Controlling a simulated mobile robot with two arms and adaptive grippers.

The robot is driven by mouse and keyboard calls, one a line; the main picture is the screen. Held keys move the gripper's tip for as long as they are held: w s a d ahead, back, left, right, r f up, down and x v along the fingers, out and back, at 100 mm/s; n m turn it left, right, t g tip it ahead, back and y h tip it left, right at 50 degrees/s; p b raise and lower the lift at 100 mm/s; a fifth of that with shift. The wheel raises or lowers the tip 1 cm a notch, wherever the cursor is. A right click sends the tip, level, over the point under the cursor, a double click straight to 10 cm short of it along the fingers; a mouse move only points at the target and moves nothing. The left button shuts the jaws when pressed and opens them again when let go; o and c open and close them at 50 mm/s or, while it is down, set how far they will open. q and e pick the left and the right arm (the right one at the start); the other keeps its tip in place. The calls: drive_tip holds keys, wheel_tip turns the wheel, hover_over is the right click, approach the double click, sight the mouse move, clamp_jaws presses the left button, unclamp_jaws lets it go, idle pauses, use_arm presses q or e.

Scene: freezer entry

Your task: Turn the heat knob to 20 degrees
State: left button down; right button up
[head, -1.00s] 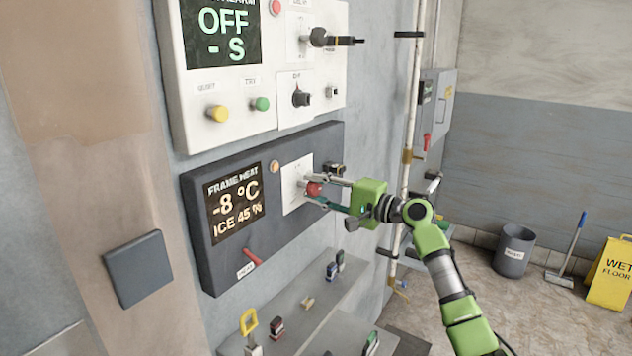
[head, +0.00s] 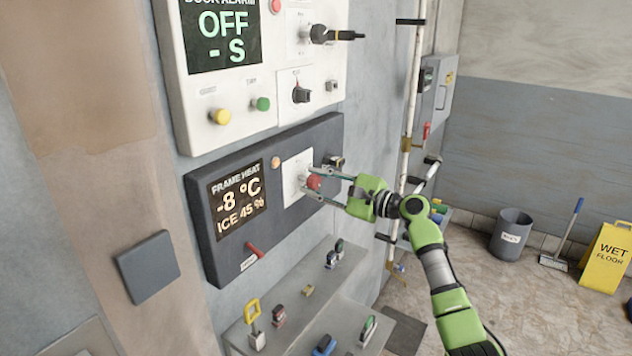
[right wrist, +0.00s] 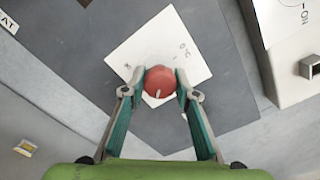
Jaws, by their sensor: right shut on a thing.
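The heat knob is a round red knob (head: 314,182) on a white dial plate (head: 292,178), at the right part of the dark frame heat panel (head: 290,142). The panel's screen (head: 238,199) reads -8 °C and ICE 45 %. My right gripper (head: 316,182) is shut on the knob. In the right wrist view the red knob (right wrist: 160,82) sits between the two fingers, with a short pale mark on its face. The plate's markings are partly hidden behind the knob and fingers. My left gripper is not in view.
Above hangs a white alarm panel (head: 280,115) with a black handle (head: 335,34) sticking out. A red lever (head: 255,250) is low on the heat panel. A grey shelf (head: 300,322) below holds several small items. A vertical pipe (head: 407,130) stands to the right.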

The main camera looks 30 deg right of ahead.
idle(0.5)
drive_tip(key=o, duration=1.1)
drive_tip(key=shift+d, duration=0.1)
drive_tip(key=shift+s+d, duration=0.1)
drive_tip(key=shift+s, duration=0.15)
drive_tip(key=v, duration=1.1)
drive_tip(key=shift+s, duration=0.2)
drive_tip(key=shift+f, duration=0.1)
